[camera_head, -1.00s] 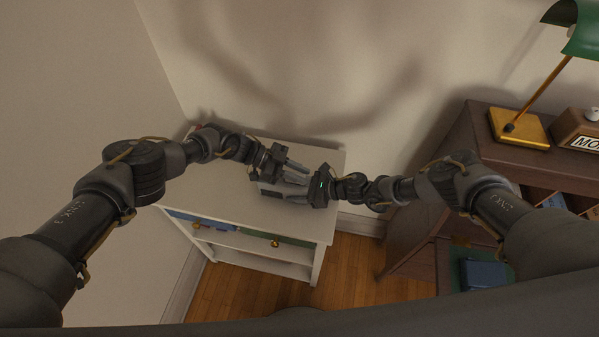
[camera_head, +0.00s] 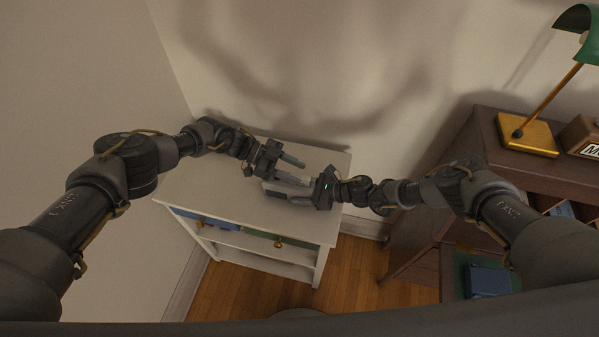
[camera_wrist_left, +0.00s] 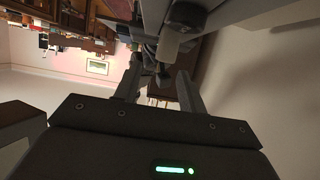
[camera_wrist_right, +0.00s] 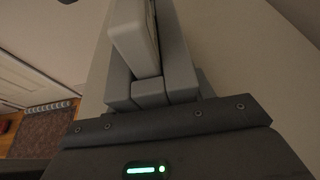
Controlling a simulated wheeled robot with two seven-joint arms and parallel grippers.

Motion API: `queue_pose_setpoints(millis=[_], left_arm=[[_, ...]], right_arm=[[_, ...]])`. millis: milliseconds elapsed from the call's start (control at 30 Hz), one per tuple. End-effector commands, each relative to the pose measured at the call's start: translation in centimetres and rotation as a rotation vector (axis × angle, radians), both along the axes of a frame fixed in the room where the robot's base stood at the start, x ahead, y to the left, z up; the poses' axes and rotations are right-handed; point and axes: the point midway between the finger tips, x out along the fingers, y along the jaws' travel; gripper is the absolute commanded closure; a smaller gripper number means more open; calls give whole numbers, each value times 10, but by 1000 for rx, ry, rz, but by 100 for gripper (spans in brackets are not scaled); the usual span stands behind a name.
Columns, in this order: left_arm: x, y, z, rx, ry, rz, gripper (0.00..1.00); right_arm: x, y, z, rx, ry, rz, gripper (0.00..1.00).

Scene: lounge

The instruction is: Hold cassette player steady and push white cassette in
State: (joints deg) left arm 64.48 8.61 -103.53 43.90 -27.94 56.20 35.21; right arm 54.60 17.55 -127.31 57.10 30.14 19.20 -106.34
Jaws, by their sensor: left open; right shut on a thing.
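My left gripper (camera_head: 305,173) is open, its fingers pointing right above the white cabinet top (camera_head: 200,185). Its two spread fingers also show in the left wrist view (camera_wrist_left: 161,88). My right gripper (camera_head: 270,184) points left, just below the left one in the picture, its fingers close together. In the right wrist view it (camera_wrist_right: 150,70) is shut on a pale grey block (camera_wrist_right: 134,38). I cannot tell whether this block is the cassette player or the white cassette. The grippers overlap closely, so neither object stands out clearly in the head view.
A dark wooden desk (camera_head: 440,200) stands at the right with a green lamp (camera_head: 577,20) on a brass base (camera_head: 526,134). A wall rises behind the cabinet. The front of the cabinet top is clear.

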Motion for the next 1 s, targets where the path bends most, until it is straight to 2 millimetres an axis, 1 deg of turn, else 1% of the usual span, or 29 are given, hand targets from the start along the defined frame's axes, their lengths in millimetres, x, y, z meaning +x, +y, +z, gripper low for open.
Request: queue_pose_setpoints(millis=[200, 400, 1000], left_arm=[[5, 13, 6, 0, 0, 0, 59], [7, 21, 10, 0, -1, 1, 59], [7, 22, 10, 0, -1, 0, 59]], right_arm=[[0, 0, 1, 1, -1, -1, 86], [0, 0, 1, 1, -1, -1, 86], [1, -1, 0, 0, -1, -2, 86]])
